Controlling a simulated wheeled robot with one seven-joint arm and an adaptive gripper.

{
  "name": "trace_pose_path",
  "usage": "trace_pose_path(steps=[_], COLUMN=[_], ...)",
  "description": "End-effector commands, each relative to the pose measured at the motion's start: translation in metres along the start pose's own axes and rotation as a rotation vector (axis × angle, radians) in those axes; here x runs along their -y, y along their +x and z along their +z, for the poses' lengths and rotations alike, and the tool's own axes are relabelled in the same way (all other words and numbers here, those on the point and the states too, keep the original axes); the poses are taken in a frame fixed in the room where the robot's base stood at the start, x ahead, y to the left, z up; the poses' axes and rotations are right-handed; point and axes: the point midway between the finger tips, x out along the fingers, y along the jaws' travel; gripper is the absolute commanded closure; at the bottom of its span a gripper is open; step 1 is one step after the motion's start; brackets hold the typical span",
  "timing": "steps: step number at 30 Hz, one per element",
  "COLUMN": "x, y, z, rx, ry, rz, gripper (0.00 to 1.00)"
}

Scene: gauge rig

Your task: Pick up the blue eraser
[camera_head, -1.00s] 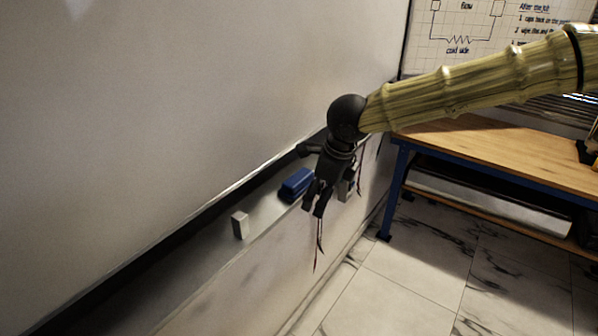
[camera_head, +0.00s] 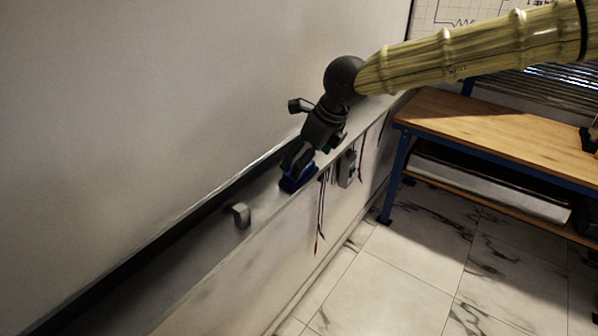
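The blue eraser (camera_head: 297,182) lies on the narrow ledge (camera_head: 200,268) along the bottom of the whiteboard. My gripper (camera_head: 295,168) points down at the eraser, with its dark fingers over and in front of it. The fingers hide much of the eraser's upper part. I cannot tell whether the fingers touch it or are closed on it.
A small light grey block (camera_head: 241,214) sits on the ledge to the left of the eraser. The whiteboard (camera_head: 150,110) rises behind the ledge. A grey box (camera_head: 347,168) and thin dark and red cords hang on the wall to the right. A wooden-topped workbench (camera_head: 500,135) stands at right.

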Motion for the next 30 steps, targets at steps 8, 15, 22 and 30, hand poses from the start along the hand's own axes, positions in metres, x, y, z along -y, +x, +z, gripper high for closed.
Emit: trace_pose_path(steps=[8, 15, 22, 30], x=[-0.002, -0.001, -0.002, -0.001], y=[0.034, 0.044, 0.044, 0.043], z=[0.003, 0.003, 0.003, 0.003], rx=[-0.001, 0.0, 0.0, 0.0], ry=[-0.002, -0.002, -0.002, -0.002], rz=[0.0, 0.0, 0.0, 0.0], gripper=[0.0, 0.0, 0.16, 0.32])
